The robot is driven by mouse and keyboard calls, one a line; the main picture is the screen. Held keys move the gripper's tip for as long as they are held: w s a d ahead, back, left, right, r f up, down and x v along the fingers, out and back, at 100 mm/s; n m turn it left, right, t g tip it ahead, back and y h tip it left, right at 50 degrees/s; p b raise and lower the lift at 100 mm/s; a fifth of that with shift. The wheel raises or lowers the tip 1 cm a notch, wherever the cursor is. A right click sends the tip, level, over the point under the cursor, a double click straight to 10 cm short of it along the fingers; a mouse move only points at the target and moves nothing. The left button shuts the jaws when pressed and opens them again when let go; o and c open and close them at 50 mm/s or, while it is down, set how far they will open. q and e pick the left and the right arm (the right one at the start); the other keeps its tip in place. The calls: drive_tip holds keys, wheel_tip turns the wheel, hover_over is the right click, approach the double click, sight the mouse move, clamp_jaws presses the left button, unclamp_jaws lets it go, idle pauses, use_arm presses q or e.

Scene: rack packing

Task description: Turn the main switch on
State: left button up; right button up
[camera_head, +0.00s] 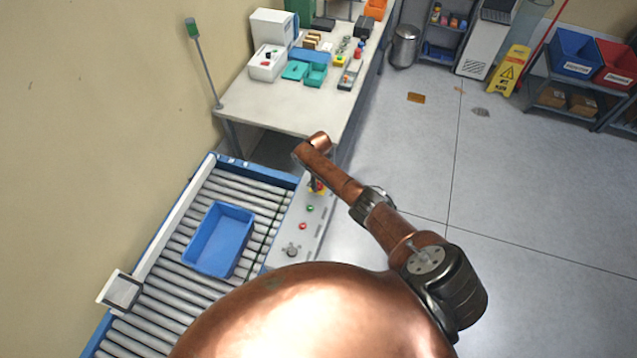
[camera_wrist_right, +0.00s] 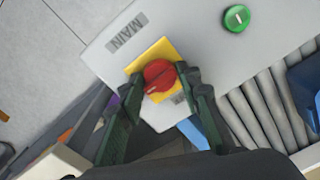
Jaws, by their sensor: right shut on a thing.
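The main switch (camera_wrist_right: 160,73) is a red rotary knob on a yellow square plate, beside a label reading MAIN, on a grey panel in the right wrist view. A short pale mark shows on the knob's lower left edge. My right gripper (camera_wrist_right: 157,82) has its two dark fingers closed on the knob's sides. In the head view, a little of the switch's red and yellow (camera_head: 318,187) shows at the far end of the control panel (camera_head: 286,238). My right arm hides most of the rest there. My left gripper is in neither view.
A green button (camera_wrist_right: 236,18) sits on the same panel. The roller conveyor (camera_head: 180,240) carries a blue bin (camera_head: 219,239) left of the panel. A workbench (camera_head: 285,104) with small parts stands beyond. Open floor (camera_head: 480,190) lies to the right.

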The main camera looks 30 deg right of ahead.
sight(319, 184)
idle(0.3)
drive_tip(key=o, duration=1.1)
drive_tip(key=shift+r, duration=0.1)
wheel_tip(319, 184, up, 12)
